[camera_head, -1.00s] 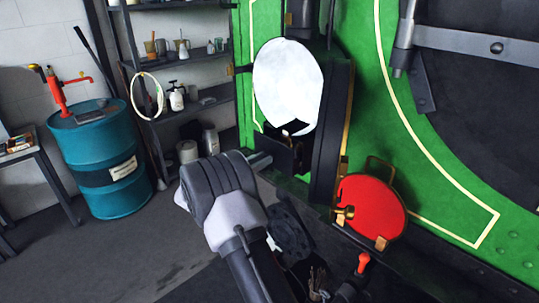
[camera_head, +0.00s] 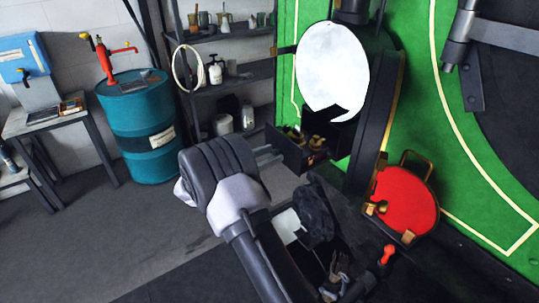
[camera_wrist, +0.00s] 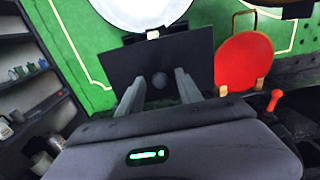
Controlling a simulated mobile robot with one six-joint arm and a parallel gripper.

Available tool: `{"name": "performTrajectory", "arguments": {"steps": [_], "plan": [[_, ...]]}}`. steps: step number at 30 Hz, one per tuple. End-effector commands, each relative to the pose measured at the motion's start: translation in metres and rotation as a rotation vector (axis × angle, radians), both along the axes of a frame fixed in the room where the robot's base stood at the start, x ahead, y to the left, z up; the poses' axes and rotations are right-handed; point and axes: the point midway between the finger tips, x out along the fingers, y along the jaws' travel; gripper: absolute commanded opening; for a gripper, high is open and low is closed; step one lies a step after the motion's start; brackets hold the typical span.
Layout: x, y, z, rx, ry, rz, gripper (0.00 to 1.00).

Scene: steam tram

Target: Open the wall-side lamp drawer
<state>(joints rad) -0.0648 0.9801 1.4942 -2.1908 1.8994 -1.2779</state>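The lamp drawer (camera_head: 290,155) is a dark box low under the white round lamp face (camera_head: 332,68) on the green front. It stands out from the lamp, and brass-coloured items (camera_head: 318,143) show in its open top. In the wrist view its dark front (camera_wrist: 198,62) faces me, with a round knob (camera_wrist: 159,80) in the middle. My gripper (camera_wrist: 159,74) is open, with one finger on each side of the knob and visible gaps between. In the head view my gripper (camera_head: 279,154) is just left of the drawer front.
A red disc (camera_head: 407,200) with brass fittings is right of the drawer, and a red-handled lever (camera_head: 387,254) is below it. Shelves (camera_head: 232,75) and a blue drum (camera_head: 140,125) stand to the left. Open floor (camera_head: 110,235) lies at the lower left.

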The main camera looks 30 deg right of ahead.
Motion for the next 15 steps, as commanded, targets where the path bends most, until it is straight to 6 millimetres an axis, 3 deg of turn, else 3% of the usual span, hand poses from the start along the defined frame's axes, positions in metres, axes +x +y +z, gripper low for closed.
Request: {"name": "performTrajectory", "arguments": {"steps": [8,11,15], "plan": [[0.000,0.003,0.001,0.000,0.000,0.002,0.42],[0.000,0.018,0.002,0.000,-0.001,0.003,0.42],[-0.003,0.060,0.002,0.000,-0.001,0.006,0.42]]}}
